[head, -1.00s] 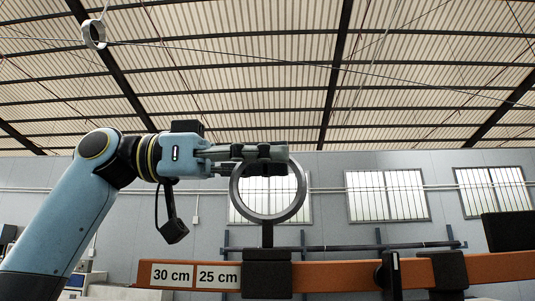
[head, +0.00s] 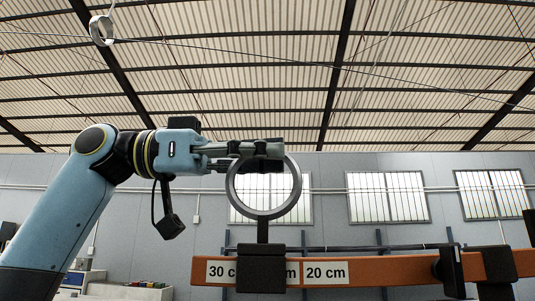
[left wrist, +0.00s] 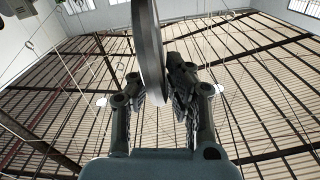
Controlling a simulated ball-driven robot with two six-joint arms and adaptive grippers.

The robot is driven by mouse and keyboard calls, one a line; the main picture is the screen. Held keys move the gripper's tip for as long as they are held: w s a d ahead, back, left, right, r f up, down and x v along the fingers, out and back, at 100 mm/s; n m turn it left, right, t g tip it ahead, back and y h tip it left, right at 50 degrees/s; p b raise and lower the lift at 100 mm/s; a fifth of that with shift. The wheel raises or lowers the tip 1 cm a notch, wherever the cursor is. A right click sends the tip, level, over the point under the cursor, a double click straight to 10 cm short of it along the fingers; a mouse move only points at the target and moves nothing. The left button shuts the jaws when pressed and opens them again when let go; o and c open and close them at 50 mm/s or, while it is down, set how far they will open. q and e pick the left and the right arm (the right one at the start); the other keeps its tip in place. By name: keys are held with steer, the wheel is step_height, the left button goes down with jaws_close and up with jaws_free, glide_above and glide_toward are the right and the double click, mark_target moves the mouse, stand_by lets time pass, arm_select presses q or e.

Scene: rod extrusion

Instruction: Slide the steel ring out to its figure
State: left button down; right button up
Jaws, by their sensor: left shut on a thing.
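The steel ring (head: 262,215) stands upright on a short black stem. The stem rises from a black sliding block (head: 261,271) on an orange bar (head: 385,271). My left gripper (head: 262,150) is shut on the ring's top edge. In the left wrist view the ring (left wrist: 149,45) shows nearly edge-on between the fingers. My right gripper is not in view.
A black clamp piece (head: 449,270) and a black block (head: 497,276) sit farther right on the bar. A hanging ring (head: 101,30) and thin cables are overhead. The space above the bar, right of the ring, looks clear.

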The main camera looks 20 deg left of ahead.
arm_select(q)
steer(key=shift+x, duration=0.8)
steer(key=c, duration=1.4)
jaws_free()
steer(key=shift+d, duration=0.15)
steer(key=shift+a, duration=0.25)
steer(key=shift+d, duration=0.15)
steer(key=shift+s+a, duration=0.1)
steer(key=shift+a, duration=0.5)
steer(key=shift+v, duration=5.6)
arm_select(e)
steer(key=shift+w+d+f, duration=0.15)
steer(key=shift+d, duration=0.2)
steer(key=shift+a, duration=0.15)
